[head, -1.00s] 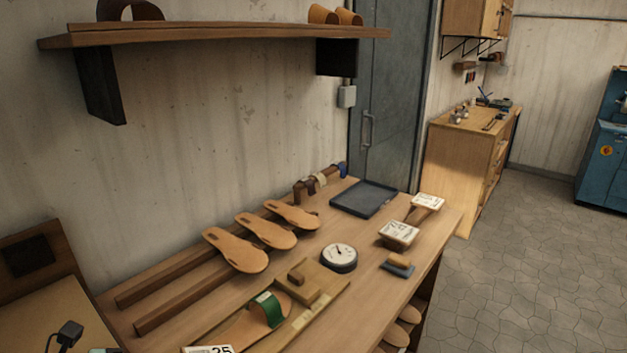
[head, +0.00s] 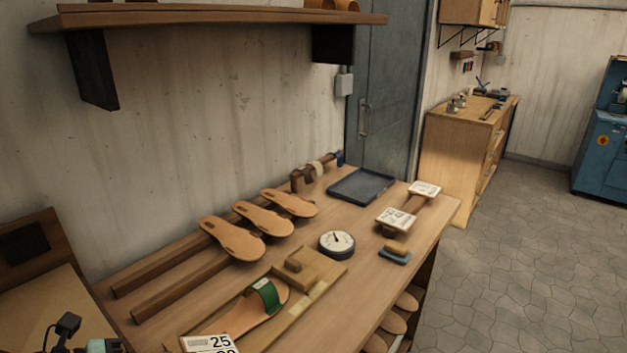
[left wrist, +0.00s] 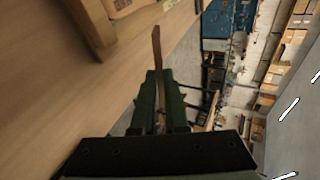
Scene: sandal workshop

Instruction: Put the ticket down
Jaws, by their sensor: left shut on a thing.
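My left gripper (left wrist: 158,100) shows in the left wrist view with its dark green fingers shut on a thin brown strip (left wrist: 157,48), which seems to be the ticket seen edge-on. It sticks out beyond the fingertips, over the edge of a wooden surface. In the head view, a white card marked 25 (head: 208,343) is cut off by the bottom edge; I cannot tell if it is the held ticket. My right gripper is in neither view.
The workbench (head: 385,285) holds a sandal with a green strap (head: 262,297), several tan soles (head: 232,240), a round dial (head: 336,243), a dark tray (head: 361,186), white-topped blocks (head: 396,219) and a brush-like block (head: 395,252). Bare wood lies around the dial.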

